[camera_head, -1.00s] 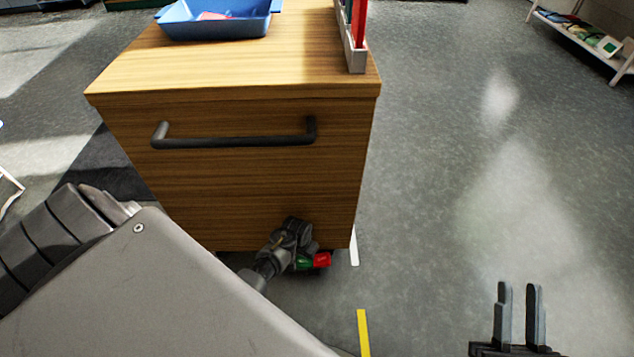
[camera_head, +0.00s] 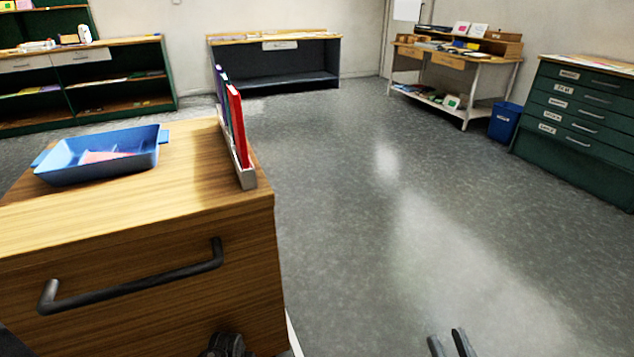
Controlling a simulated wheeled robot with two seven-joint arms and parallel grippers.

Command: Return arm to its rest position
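My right gripper (camera_head: 450,345) shows at the bottom edge of the head view, right of centre. Only its two dark fingertips are in the picture. They stand apart with a gap between them and nothing in the gap. The floor lies behind them, and they are clear of the wooden cart (camera_head: 150,215) to the left. The rest of my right arm is out of view.
The cart has a dark handle (camera_head: 135,278). It carries a blue tray (camera_head: 110,165) and a rack of upright folders (camera_head: 237,125). Open grey floor (camera_head: 370,225) spreads to the right. A green drawer cabinet (camera_head: 590,130), blue bin (camera_head: 504,122) and shelves stand farther back.

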